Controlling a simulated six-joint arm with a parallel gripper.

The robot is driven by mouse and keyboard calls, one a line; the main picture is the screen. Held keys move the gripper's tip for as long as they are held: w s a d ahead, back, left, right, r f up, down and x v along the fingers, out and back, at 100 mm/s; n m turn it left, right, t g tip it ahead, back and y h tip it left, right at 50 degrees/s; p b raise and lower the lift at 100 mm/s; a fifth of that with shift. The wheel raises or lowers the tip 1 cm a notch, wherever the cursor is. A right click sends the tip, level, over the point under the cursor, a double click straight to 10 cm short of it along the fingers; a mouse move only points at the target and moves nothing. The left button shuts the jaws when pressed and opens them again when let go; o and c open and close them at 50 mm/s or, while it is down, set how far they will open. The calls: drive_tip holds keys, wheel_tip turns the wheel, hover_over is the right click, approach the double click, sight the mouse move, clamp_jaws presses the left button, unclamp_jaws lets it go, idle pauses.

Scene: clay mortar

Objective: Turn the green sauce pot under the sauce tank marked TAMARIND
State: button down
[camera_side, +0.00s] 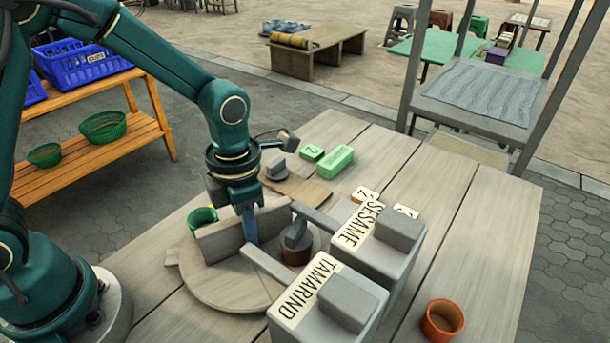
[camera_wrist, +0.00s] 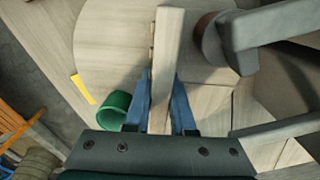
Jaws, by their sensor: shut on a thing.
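The green sauce pot (camera_side: 202,218) stands at the left of the round wooden turntable (camera_side: 225,285), behind the upright board (camera_side: 220,238) that crosses it. It also shows in the wrist view (camera_wrist: 114,108), left of my fingers. My gripper (camera_side: 250,228) is shut on the upright board, one blue finger on each side of it. The grey TAMARIND tank (camera_side: 352,300) stands at the front right, with its spout (camera_side: 268,266) reaching over the turntable. A brown pot with a grey top (camera_side: 296,250) stands on the turntable's right side, between the two tanks' spouts.
The SESAME tank (camera_side: 395,240) stands behind the TAMARIND tank, its spout (camera_side: 315,217) also reaching over the turntable. An orange pot (camera_side: 442,320) is at the front right. Green blocks (camera_side: 335,162) and a grey-handled thing on a board (camera_side: 278,172) lie at the back.

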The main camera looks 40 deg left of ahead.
idle(0.3)
drive_tip(key=c, duration=0.8)
unclamp_jaws()
drive_tip(key=shift+o, duration=0.2)
drive_tip(key=shift+r, duration=2.55)
